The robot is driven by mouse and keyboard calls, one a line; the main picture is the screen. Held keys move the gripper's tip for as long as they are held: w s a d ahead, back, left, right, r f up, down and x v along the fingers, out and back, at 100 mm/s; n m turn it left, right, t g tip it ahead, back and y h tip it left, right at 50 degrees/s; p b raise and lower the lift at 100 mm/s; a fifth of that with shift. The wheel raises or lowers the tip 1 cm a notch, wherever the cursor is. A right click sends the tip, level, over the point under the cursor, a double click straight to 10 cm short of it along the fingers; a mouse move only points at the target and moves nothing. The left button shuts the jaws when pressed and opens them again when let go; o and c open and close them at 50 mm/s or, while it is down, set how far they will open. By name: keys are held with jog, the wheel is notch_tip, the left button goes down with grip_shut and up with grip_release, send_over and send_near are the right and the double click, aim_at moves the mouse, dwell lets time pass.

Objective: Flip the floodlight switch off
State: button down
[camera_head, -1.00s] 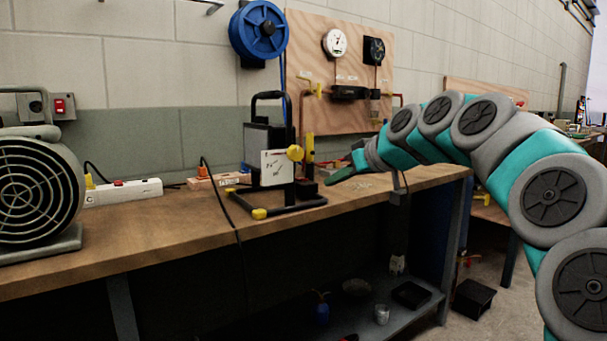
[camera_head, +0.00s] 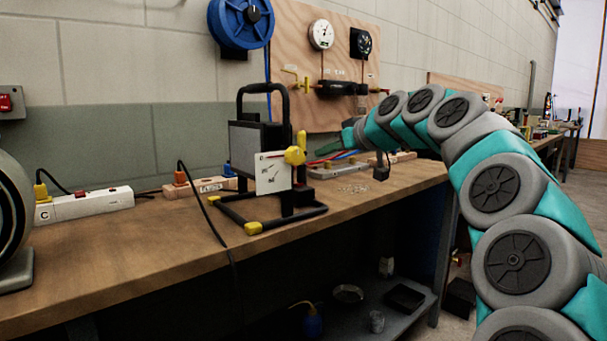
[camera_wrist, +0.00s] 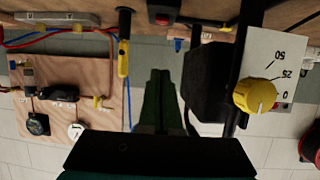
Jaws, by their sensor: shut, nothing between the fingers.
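The floodlight (camera_head: 250,150) is a black lamp on a tubular stand on the workbench. It has a white dial plate (camera_head: 273,172) and a yellow knob (camera_head: 295,156). In the wrist view, the yellow knob (camera_wrist: 255,94) sits beside marks 50, 25 and 0 on the white plate (camera_wrist: 280,60). I cannot tell which part is its switch. My gripper (camera_head: 327,148) is shut and empty, just right of and partly behind the floodlight. Its green fingers (camera_wrist: 160,88) show in the wrist view, left of the black lamp body (camera_wrist: 205,85) and apart from the knob.
A white power strip (camera_head: 85,204) and a red wall switch (camera_head: 5,102) are at left. A gauge board (camera_head: 300,65) and blue reel (camera_head: 240,20) are behind. A yellow-and-black tool (camera_wrist: 123,58) stands close to my fingers. The bench front (camera_head: 170,250) is clear, apart from a hanging cable.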

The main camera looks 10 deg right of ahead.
jog(key=p, duration=0.2)
send_over(303, 189)
jog(key=w, duration=0.1)
notch_tip(303, 189, down, 4)
jog(key=shift+a+r, duration=0.15)
jog(key=shift+r, duration=0.05)
jog(key=shift+s+f, duration=0.15)
jog(key=shift+f, duration=0.85)
jog(key=shift+s+f, duration=0.15)
jog(key=shift+f, duration=0.8)
